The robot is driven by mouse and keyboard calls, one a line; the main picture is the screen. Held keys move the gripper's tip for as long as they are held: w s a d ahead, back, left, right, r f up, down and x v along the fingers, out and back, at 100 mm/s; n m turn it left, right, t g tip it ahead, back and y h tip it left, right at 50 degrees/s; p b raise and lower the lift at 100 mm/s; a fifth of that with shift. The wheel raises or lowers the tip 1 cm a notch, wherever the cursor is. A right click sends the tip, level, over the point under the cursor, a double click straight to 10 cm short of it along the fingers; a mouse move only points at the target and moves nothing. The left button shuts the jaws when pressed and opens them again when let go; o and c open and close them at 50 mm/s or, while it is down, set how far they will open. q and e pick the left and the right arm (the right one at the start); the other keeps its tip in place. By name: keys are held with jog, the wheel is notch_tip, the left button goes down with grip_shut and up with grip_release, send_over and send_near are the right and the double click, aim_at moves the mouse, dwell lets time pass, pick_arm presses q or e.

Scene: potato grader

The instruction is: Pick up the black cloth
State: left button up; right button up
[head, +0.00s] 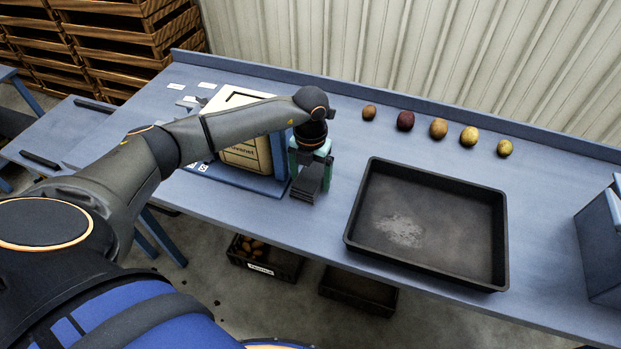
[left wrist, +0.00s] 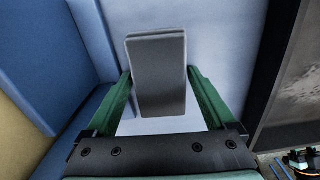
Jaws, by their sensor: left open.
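The black cloth (head: 309,181) is a folded, dark grey-black layered piece at the bench's middle, left of the black tray. In the left wrist view the cloth (left wrist: 160,78) lies between the two green fingers. My left gripper (head: 312,160) reaches down over it from above. The gripper and wrist hide part of the cloth in the head view. My right gripper is in neither view.
A large empty black tray (head: 357,208) is to the right. A pale sack-like box (head: 245,152) in a blue frame stands close on the left. Several potatoes (head: 438,128) line the back. A blue bin (head: 603,245) is at far right. Crates sit under the bench.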

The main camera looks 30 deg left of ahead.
aim_at(310, 176)
pick_arm(q)
jog(key=shift+c, duration=0.3)
jog(key=c, duration=1)
jog(key=shift+r, duration=0.15)
jog(key=shift+w+r, duration=0.1)
jog(key=shift+r, duration=0.4)
jog(key=shift+s+r+b, duration=0.2)
jog(key=shift+r+b, duration=0.25)
jog(key=shift+r, duration=0.7)
jog(key=s+d+r, duration=0.1)
jog(key=s+r, duration=0.2)
jog(key=s, duration=0.1)
jog(key=s+d+r+b, duration=0.1)
jog(key=s+r, duration=0.2)
jog(key=s, duration=0.2)
jog(key=s+d+r, duration=0.1)
jog(key=s+r, duration=0.2)
jog(key=s, duration=0.1)
jog(key=shift+s+d+r+b, duration=0.15)
jog(key=shift+s+r+b, duration=0.1)
jog(key=shift+b, duration=0.1)
